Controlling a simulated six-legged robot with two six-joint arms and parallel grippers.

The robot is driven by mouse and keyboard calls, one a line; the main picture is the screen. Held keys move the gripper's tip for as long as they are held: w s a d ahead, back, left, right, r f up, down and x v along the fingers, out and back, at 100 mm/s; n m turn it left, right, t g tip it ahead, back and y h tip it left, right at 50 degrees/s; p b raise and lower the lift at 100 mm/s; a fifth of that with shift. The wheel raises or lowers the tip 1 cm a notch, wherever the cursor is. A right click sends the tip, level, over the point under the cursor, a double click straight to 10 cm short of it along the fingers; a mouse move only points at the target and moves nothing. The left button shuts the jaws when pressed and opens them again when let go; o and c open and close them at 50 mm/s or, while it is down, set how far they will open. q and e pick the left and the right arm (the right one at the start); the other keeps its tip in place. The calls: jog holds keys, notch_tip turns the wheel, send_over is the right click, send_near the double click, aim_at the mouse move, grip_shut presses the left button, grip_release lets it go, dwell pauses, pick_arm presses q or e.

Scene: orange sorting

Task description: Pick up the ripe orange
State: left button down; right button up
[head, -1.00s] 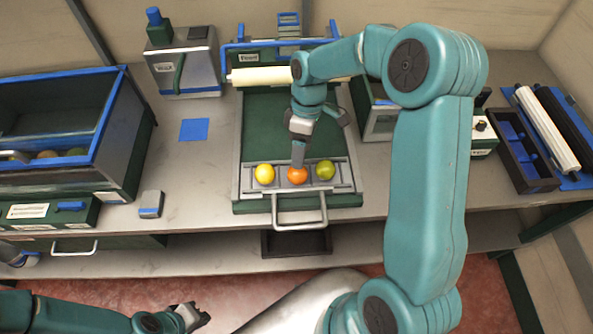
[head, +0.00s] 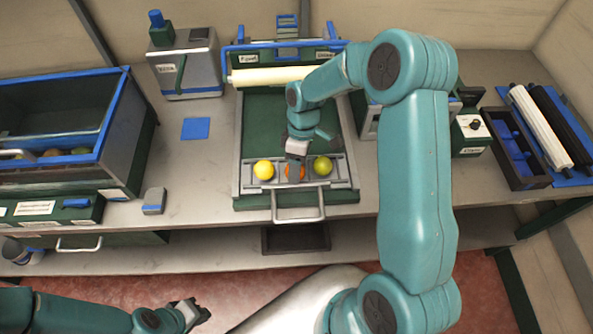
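Three round fruits sit in a row in a grey holder (head: 247,187) at the front of a green tray. The orange-coloured one, the ripe orange (head: 288,172), is in the middle. A yellow fruit (head: 263,170) is to its left and a green one (head: 322,165) to its right. My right gripper (head: 295,172) points down over the ripe orange and hides much of it. I cannot tell whether its fingers are open or closed on the fruit. My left gripper (head: 196,312) is low at the bottom, away from the bench, with its finger state unclear.
A blue-rimmed crate (head: 108,130) with fruits inside stands at the left. A cream roller (head: 270,77) spans the tray behind the fruits. A metal handle (head: 299,217) sticks out in front. The bench around the blue square (head: 195,129) is clear.

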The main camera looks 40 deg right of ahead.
jog(key=shift+w+d, duration=0.1)
jog(key=shift+w, duration=0.2)
jog(key=shift+r, duration=0.3)
notch_tip(320, 180, up, 18)
jog(key=b, duration=0.2)
jog(key=a+f+m, duration=0.2)
jog(key=f, duration=0.1)
jog(key=w+a+f+m+t, duration=0.1)
jog(key=a+f+m, duration=0.1)
jog(key=a+f, duration=0.1)
jog(key=w+a+f+m, duration=0.1)
jog(key=a+f+m, duration=0.2)
jog(key=f, duration=0.1)
jog(key=shift+w+f+t+y, duration=0.1)
jog(key=shift+w+t+y, duration=0.1)
jog(key=shift+t+y, duration=0.2)
jog(key=shift+w+m, duration=0.25)
jog(key=shift+m, duration=0.05)
